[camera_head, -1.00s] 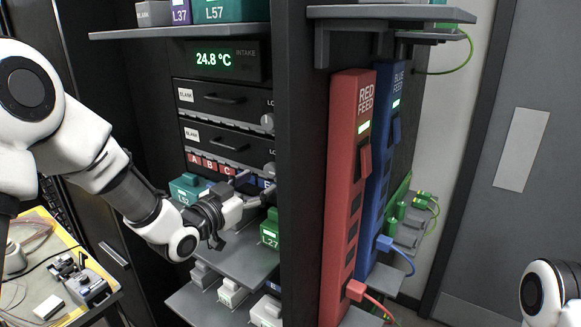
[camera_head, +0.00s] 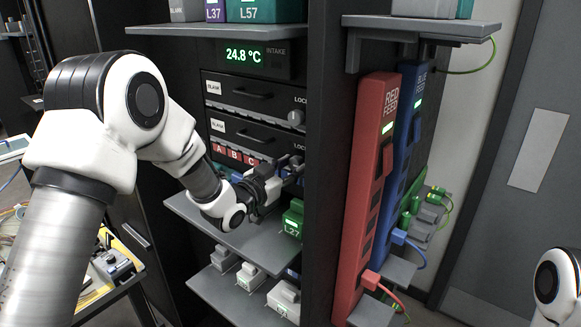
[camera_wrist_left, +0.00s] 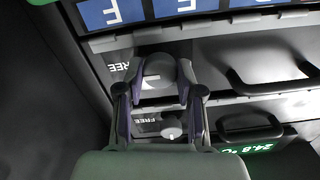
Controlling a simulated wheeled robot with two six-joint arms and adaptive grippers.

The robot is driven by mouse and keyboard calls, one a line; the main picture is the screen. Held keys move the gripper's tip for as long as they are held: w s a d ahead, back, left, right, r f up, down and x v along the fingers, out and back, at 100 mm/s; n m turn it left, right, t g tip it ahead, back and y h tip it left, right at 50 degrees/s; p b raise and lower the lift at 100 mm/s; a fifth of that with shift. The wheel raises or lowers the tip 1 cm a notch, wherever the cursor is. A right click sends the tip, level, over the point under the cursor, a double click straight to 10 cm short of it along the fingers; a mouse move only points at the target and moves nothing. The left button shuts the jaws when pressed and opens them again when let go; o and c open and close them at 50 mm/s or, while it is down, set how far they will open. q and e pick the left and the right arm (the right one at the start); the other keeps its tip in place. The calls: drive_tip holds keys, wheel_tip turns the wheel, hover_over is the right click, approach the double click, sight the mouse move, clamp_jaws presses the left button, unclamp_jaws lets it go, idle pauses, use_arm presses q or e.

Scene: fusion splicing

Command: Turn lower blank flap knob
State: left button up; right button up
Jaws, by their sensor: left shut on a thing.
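The lower blank flap (camera_head: 240,133) is a dark panel with a black handle, below the similar upper flap (camera_head: 250,94). The lower flap's round grey knob (camera_wrist_left: 158,68) sits between the fingers of my left gripper (camera_wrist_left: 160,88) in the upside-down wrist view, with "FREE" printed beside it. My left gripper (camera_head: 290,168) is shut on this knob, and in the head view it hides the knob. The upper flap's knob (camera_wrist_left: 171,128) shows apart from the fingers, and also in the head view (camera_head: 296,117). My right gripper is out of view.
Red labels A, B, C (camera_head: 235,156) line the strip below the flap. A green L27 box (camera_head: 293,218) stands on the grey shelf (camera_head: 225,228) under my gripper. A dark rack post (camera_head: 330,200) and the red feed strip (camera_head: 365,200) stand to the right.

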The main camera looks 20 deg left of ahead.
use_arm(q)
drive_tip(key=shift+n, duration=0.3)
drive_tip(key=n+b, duration=0.1)
drive_tip(key=n, duration=0.2)
drive_tip(key=shift+w+r, duration=0.1)
drive_tip(key=n+b, duration=0.1)
drive_tip(key=n, duration=0.3)
drive_tip(key=shift+n, duration=0.4)
drive_tip(key=n, duration=0.4)
drive_tip(key=shift+d+r+n, duration=0.1)
drive_tip(key=shift+r+n, duration=0.05)
drive_tip(key=shift+n, duration=0.15)
drive_tip(key=n+p, duration=0.1)
drive_tip(key=n, duration=0.3)
drive_tip(key=shift+n, duration=0.4)
